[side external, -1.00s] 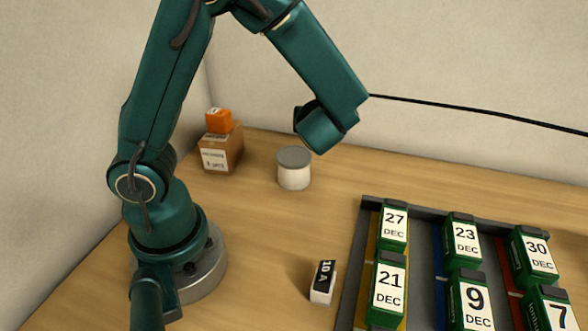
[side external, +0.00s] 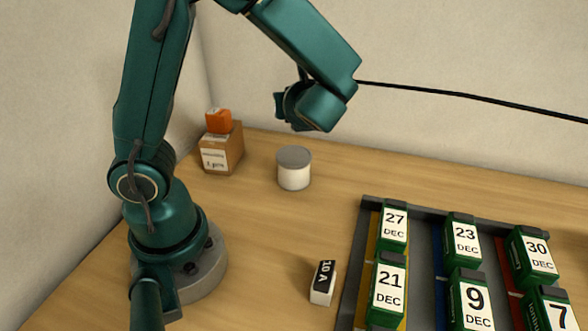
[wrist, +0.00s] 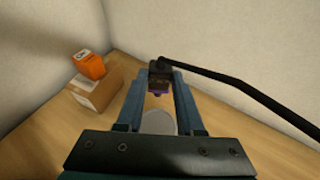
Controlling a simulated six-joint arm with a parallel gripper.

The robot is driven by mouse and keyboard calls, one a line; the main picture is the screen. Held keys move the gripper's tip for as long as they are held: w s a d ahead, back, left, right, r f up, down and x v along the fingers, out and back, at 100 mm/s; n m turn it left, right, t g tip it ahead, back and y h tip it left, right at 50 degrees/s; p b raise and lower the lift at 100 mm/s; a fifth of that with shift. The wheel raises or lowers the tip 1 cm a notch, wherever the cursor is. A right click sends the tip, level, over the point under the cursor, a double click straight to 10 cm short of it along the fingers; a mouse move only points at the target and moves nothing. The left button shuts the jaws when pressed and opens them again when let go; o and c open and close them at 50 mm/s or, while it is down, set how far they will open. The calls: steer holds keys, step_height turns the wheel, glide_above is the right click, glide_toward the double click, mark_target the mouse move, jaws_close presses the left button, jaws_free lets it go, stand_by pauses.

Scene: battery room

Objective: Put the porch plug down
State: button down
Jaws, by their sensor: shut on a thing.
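The plug (wrist: 160,72) is a small dark block with a purple part and a thick black cable. I cannot read a label on it. My gripper (wrist: 162,84) is shut on the plug between its two blue-green fingers, in the wrist view. In the side external view my wrist hides the plug and the fingertips. The black cable (side external: 450,93) runs from behind my wrist to the right edge, held above the bench.
A brown carton (side external: 222,150) with an orange box (side external: 219,120) on top stands at the back left. A white tub with grey lid (side external: 294,170) is beside it. A black-and-white 10 A block (side external: 323,282) lies near a dark tray (side external: 428,262) of dated green batteries. Bench between is clear.

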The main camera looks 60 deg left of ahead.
steer(key=s+d+f+n+g, duration=0.1)
steer(key=s+f+n+g, duration=0.5)
steer(key=s+n+g, duration=0.35)
steer(key=s+d+f+n+g+h, duration=0.1)
steer(key=s+d+n+g+h, duration=0.6)
steer(key=n+h, duration=0.45)
steer(key=w+d+r+n+t+h, duration=0.2)
steer(key=w+d+n+h, duration=0.1)
steer(key=d+n+h, duration=0.6)
steer(key=w+a+r+n+t+h, duration=0.2)
steer(key=w+r+n+t+h, duration=0.45)
steer(key=w+n+t, duration=0.85)
steer(key=shift+m+t+y, duration=0.45)
steer(key=shift+m+y, duration=0.25)
steer(key=shift+y, duration=0.2)
steer(key=shift+s+d+f, duration=0.1)
steer(key=shift+s+f, duration=0.25)
steer(key=shift+f, duration=2.05)
steer(key=shift+s+d+f, duration=0.1)
steer(key=shift+s+f, duration=0.25)
steer(key=shift+f, duration=2)
steer(key=shift+s+f, duration=0.35)
steer(key=shift+f, duration=2.05)
